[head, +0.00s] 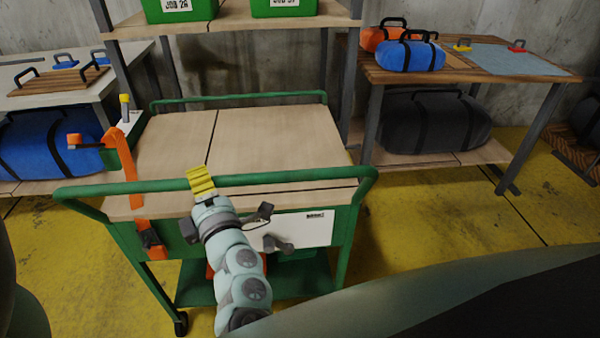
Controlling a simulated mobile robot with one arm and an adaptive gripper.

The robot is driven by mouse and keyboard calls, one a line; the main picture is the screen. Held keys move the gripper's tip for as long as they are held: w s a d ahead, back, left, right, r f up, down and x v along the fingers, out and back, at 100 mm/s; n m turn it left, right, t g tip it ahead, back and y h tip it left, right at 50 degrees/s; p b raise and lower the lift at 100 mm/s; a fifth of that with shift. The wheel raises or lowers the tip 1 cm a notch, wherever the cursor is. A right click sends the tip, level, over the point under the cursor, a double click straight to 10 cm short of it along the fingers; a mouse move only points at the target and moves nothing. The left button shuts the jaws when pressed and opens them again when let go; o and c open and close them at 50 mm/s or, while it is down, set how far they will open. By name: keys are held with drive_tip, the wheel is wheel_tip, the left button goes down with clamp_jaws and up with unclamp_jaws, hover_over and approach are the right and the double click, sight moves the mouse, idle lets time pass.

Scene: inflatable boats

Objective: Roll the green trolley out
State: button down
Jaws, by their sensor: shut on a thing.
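The green trolley (322,184) stands in front of me, with a wooden top, a green push bar along its near side and a lower green shelf. My gripper (204,190) is at the near bar, left of its middle, and is shut on the bar at a ribbed yellow piece (200,180). The fingertips are largely hidden by the wrist. The trolley's top is mostly bare. A white panel (305,230) is on its near face. One caster (181,322) shows at the lower left; the other wheels are hidden or unclear.
A rack (235,22) with green bins stands close behind the trolley. A wooden bench (540,72) with bags is at right, a white table (30,107) at left. Yellow floor (420,215) is clear to the right.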

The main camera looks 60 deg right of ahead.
drive_tip(key=c, duration=0.8)
unclamp_jaws()
drive_tip(key=shift+a, duration=0.1)
drive_tip(key=v, duration=1.2)
